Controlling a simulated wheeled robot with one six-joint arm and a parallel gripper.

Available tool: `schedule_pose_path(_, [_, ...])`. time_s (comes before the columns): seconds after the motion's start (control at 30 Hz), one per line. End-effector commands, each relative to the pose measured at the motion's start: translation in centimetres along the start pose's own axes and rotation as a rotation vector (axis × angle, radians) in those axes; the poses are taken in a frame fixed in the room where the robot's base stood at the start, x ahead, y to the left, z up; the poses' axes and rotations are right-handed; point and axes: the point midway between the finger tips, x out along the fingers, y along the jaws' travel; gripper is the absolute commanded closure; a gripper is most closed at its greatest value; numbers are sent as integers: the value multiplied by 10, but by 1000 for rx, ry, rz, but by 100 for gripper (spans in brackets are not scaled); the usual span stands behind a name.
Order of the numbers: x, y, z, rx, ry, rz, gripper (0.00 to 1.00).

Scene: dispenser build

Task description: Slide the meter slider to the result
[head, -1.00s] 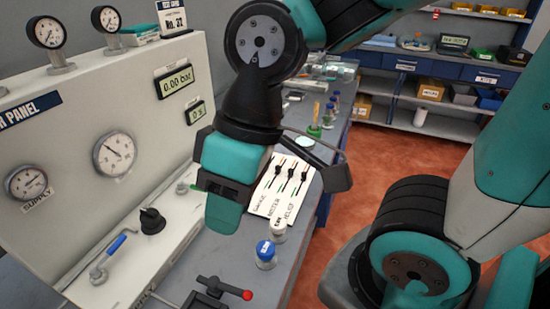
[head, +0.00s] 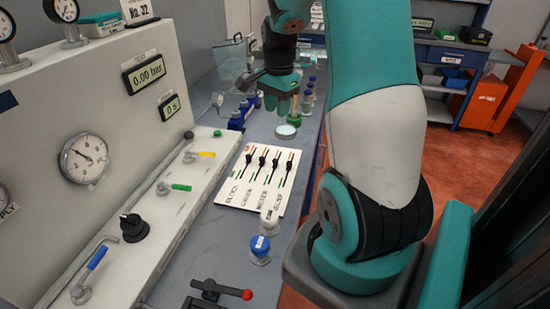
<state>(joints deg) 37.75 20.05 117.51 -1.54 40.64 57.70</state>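The white slider board (head: 232,198) lies on the grey bench in the head view. It carries several black-knobbed sliders in a row, labelled BLOCK, GAUGE, METER and a last label that looks like RELIEF. The meter slider (head: 275,162) is third from the left. Its knob sits in the upper part of its track, like its neighbours, with red marks at the far end and green marks at the near end. My gripper (head: 283,104) is beyond the board, above the far bench, apart from the sliders. Its finger gap is too small to judge.
The panel (head: 120,100) stands left, with a 0.00 bar display (head: 148,72) and a 0 s display (head: 172,105). A blue-capped bottle (head: 260,250) and a white-capped bottle (head: 269,222) stand near the board's front. A red-knobbed lever (head: 222,290) is nearer. Several bottles stand beyond.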

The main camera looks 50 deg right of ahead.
Motion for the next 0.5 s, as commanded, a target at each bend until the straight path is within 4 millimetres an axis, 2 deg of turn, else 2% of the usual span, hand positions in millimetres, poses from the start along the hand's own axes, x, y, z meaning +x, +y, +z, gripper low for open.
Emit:
schedule_pose_path(0.17, [24,1,0,8,-2,7,70])
schedule_pose_path(0.5, [101,1,1,3,-4,7,70])
